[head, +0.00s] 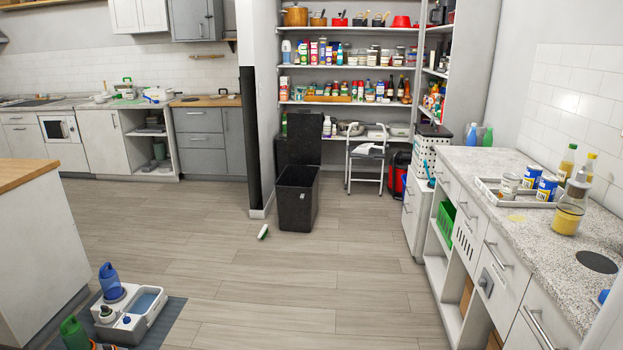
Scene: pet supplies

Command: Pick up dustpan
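I cannot make out a dustpan for certain. A small green and white object (263,232) lies on the wooden floor in front of the dark bin; it looks like a brush or small scoop, but it is too small to tell. Neither of my grippers is in view.
An open dark bin (297,205) stands before the pantry shelves. A folding chair (367,165) is behind it. A long counter (560,215) runs along the right. At the lower left, a grey mat (165,325) holds a pet water unit (140,310) and bottles. The middle floor is clear.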

